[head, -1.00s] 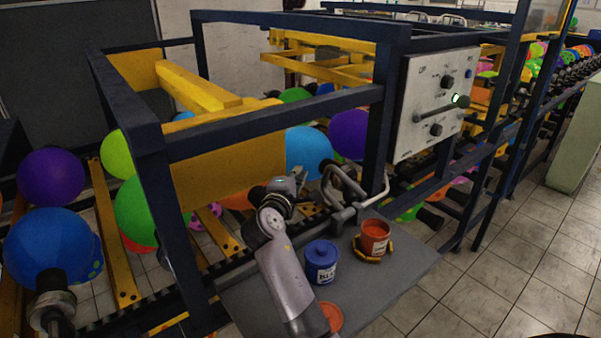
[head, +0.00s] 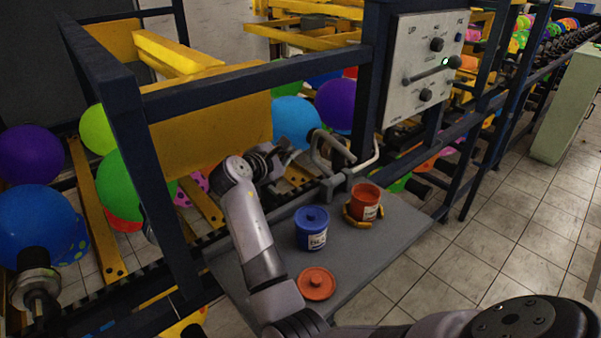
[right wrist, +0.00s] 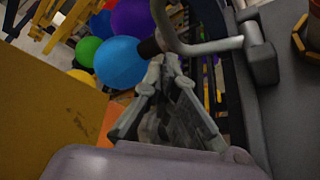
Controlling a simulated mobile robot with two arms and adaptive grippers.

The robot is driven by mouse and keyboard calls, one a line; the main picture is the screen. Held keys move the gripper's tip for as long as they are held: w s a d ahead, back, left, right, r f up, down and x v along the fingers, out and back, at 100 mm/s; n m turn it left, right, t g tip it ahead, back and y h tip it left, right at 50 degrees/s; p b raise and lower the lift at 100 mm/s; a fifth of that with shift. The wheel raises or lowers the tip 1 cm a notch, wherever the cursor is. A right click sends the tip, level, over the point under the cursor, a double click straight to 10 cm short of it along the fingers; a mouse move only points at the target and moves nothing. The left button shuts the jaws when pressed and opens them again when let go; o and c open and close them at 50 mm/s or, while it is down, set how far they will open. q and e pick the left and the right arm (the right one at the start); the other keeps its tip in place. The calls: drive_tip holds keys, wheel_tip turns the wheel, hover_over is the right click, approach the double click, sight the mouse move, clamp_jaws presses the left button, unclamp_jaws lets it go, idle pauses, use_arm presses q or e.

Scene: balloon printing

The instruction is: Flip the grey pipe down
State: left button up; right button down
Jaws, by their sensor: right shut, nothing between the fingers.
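The grey pipe (head: 361,166) is a bent tube at the far edge of the grey shelf, with its loop raised at an angle. In the right wrist view the pipe (right wrist: 190,48) runs across the top, beside a grey bracket. My right gripper (head: 287,152) is just left of the pipe in the head view, with a small gap seeming to remain. In the right wrist view its fingers (right wrist: 166,68) are together and empty, just below the pipe's bend. Whether they touch the pipe is unclear. My left gripper is not in view.
The grey shelf (head: 375,250) holds a blue paint pot (head: 312,236), an orange pot (head: 364,205) and an orange lid (head: 316,284). Dark frame bars (head: 265,88) and a yellow panel (head: 215,118) stand around the balloons. A control panel (head: 425,72) is above right.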

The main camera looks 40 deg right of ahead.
use_arm(q)
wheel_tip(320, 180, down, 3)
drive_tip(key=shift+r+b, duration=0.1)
drive_tip(key=shift+b, duration=0.95)
use_arm(e)
drive_tip(key=a+f+n+g, duration=0.1)
drive_tip(key=f+n+g+y, duration=0.1)
drive_tip(key=n, duration=0.1)
drive_tip(key=a+f+n+g, duration=0.1)
drive_tip(key=n+g, duration=0.1)
drive_tip(key=shift+w+a+f, duration=0.25)
drive_tip(key=shift+a+f, duration=0.05)
drive_tip(key=shift+f, duration=0.05)
use_arm(q)
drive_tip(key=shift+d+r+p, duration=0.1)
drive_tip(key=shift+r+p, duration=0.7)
drive_tip(key=shift+p, duration=0.1)
use_arm(e)
drive_tip(key=x, duration=1)
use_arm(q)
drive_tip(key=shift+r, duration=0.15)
use_arm(e)
drive_tip(key=shift+y, duration=0.3)
